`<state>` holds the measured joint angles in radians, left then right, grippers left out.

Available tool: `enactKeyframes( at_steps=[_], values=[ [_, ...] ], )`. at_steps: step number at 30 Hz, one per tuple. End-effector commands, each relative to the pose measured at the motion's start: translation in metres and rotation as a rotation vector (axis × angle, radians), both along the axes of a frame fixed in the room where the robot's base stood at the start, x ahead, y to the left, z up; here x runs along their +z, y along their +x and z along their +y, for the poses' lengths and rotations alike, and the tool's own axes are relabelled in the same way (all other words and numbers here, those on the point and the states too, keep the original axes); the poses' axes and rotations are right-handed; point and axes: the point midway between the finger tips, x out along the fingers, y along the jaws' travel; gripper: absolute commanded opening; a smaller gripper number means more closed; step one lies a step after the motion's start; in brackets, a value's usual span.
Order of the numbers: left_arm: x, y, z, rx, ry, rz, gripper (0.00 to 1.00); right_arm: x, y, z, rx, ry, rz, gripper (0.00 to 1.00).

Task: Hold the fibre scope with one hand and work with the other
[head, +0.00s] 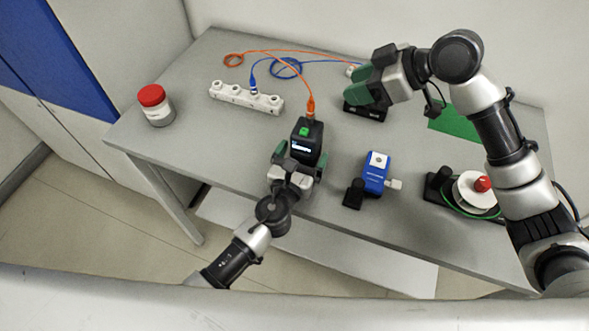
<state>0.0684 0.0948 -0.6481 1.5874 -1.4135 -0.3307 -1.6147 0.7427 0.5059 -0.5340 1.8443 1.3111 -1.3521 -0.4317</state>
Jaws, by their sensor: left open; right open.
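The fibre scope (307,130), a black box with a green button and a small lit screen, is at the middle of the bench. An orange connector (311,106) sits at its far end. My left gripper (299,161) is open, with its green fingers on either side of the scope's near end; I cannot tell whether they touch it. My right gripper (356,86) is open above a black box (371,114) at the back, which it partly hides. The ends of the orange cable (290,51) and blue cable (288,68) run behind the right gripper.
A white strip with several ports (245,97) and a red-lidded jar (155,105) stand at the left. A blue device (375,174) lies right of the scope. A white spool with a red knob (475,191) and a green mat (455,122) are at the right. The front left bench is clear.

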Motion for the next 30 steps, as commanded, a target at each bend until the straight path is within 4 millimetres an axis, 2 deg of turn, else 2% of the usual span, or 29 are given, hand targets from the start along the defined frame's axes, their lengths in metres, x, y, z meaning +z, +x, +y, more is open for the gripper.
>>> enactKeyframes(
  at_steps=[3,6,17,20,30],
  values=[
    [0.0,0.016,-0.005,0.002,-0.001,-0.001,0.94,0.0,0.0,0.0,0.0,0.0,0.0,0.43],
    [0.0,0.024,-0.007,0.002,-0.001,0.0,0.94,0.0,0.0,0.0,0.0,0.0,0.0,0.43],
    [0.0,0.029,-0.009,0.002,-0.001,0.0,0.94,0.0,0.0,0.0,0.0,0.0,0.0,0.43],
    [0.0,0.029,-0.009,0.002,-0.001,0.0,0.81,0.0,0.0,0.0,0.0,0.0,0.0,0.43],
    [0.0,0.029,-0.009,0.002,-0.001,0.0,0.3,0.0,0.0,0.0,0.0,0.0,0.0,0.43]
  ],
)
